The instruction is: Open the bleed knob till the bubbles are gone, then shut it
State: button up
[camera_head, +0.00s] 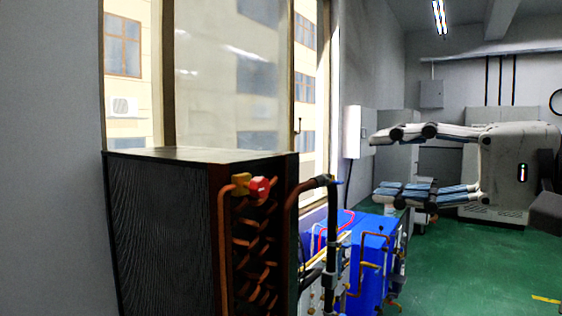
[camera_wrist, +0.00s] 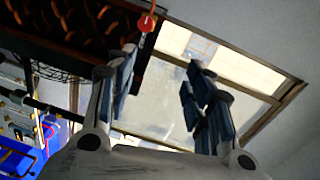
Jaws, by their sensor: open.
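The bleed knob (camera_head: 260,187) is small and red. It sits on a brass-coloured fitting (camera_head: 240,183) at the top of a copper pipe, on the coil side of a black cabinet. In the wrist view the red knob (camera_wrist: 147,23) is at the top, just beyond the tip of the left finger. My gripper (camera_head: 382,166) is open and empty, its two fingers spread one above the other and pointing left. In the head view it is well to the right of the knob, with a clear gap. I cannot make out any bubbles.
The black cabinet (camera_head: 160,230) stands by the window. A dark bent pipe (camera_head: 331,230) rises to the right of the knob, with a blue unit (camera_head: 370,260) and thin pipes beyond. Green floor (camera_head: 470,270) is open at right.

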jog(key=m+p, duration=1.6)
jog(key=p, duration=0.6)
send_near(265, 190)
jog(key=shift+y, duration=0.3)
jog(key=x, duration=0.9)
jog(key=shift+w+a+f, duration=0.1)
jog(key=shift+w+f, duration=0.05)
jog(key=shift+c, duration=0.3)
jog(key=c, duration=1)
